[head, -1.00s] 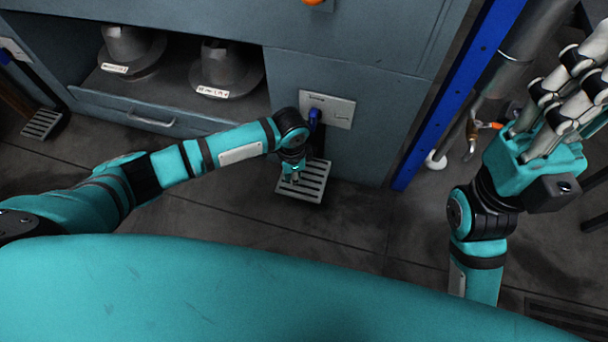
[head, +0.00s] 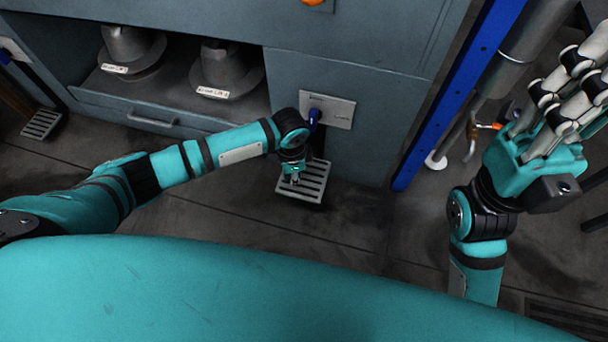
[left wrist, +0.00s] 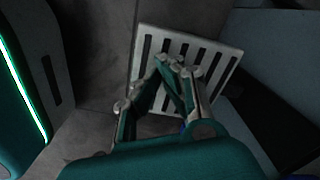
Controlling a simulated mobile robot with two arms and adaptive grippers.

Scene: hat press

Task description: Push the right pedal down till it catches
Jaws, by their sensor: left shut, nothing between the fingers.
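The right pedal (head: 316,182) is a pale slatted plate low at the front of the grey-blue machine, below a light plate (head: 328,110) with a blue part. My left gripper (head: 294,181) points down over its left part, fingers shut and empty. In the left wrist view the shut fingertips (left wrist: 178,68) lie over the slots of the pedal (left wrist: 220,58). They look very close to it or touching; I cannot tell which. My arm hides part of the pedal's mounting. My right gripper (head: 560,100) is up at the right, away from the pedal.
Another slatted pedal (head: 42,123) is at the far left. Two grey hat forms (head: 222,66) stand in the machine's recess above a drawer handle (head: 151,120). A blue post (head: 455,100) and a pipe stand to the right. Dark floor (head: 240,205) in front is clear.

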